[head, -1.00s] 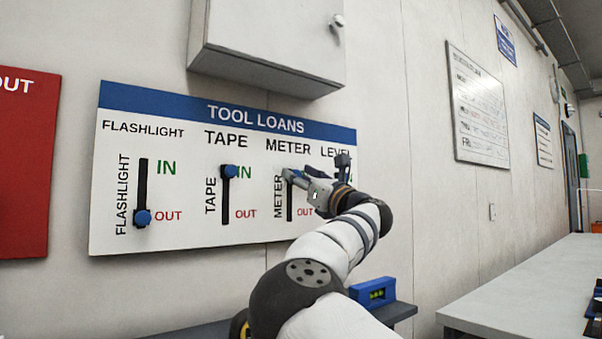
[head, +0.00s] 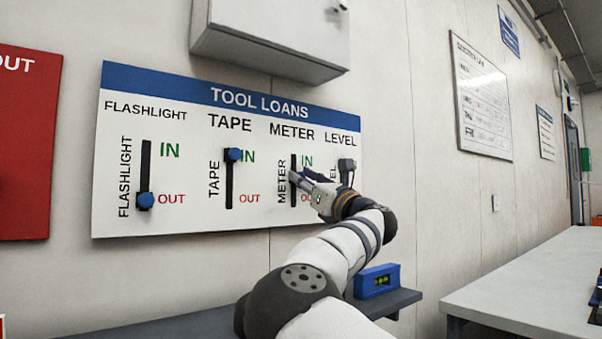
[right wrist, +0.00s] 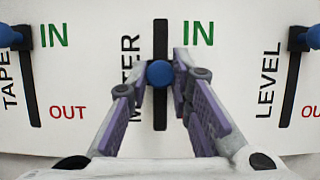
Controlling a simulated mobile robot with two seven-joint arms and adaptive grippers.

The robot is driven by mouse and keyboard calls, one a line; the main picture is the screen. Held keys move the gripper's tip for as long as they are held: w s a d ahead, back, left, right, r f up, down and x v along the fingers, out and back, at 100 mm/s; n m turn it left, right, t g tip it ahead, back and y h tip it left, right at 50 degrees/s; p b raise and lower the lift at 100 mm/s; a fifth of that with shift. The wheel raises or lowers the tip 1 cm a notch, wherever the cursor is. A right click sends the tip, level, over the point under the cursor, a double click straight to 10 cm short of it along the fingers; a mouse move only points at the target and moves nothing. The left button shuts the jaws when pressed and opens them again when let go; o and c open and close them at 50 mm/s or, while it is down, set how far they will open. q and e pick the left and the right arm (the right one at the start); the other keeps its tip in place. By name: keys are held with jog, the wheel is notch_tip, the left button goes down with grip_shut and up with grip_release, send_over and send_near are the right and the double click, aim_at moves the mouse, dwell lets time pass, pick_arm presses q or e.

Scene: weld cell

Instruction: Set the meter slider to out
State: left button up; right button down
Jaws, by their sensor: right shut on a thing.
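The tool loans board (head: 105,200) hangs on the wall, with a column labelled METER. My right gripper (head: 293,175) is at the meter slot. In the right wrist view, the round blue meter knob (right wrist: 160,74) sits between the fingertips of my right gripper (right wrist: 160,70), which is shut on it. The knob is near the middle of its black vertical slot (right wrist: 160,42), below the green IN. Bare slot shows above and below it. The meter's OUT label is partly covered in the head view and hidden in the right wrist view. My left gripper is not in view.
The flashlight knob (head: 145,200) is at OUT, and the tape knob (head: 233,155) at IN. The level knob (head: 346,165) is just right of my gripper. A cabinet (head: 275,35) hangs above. A blue spirit level (head: 377,281) rests on a shelf below.

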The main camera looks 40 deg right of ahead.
jog(key=shift+f, duration=0.3)
jog(key=c, duration=1.4)
grip_release()
jog(key=v, duration=1.2)
jog(key=shift+c, duration=0.2)
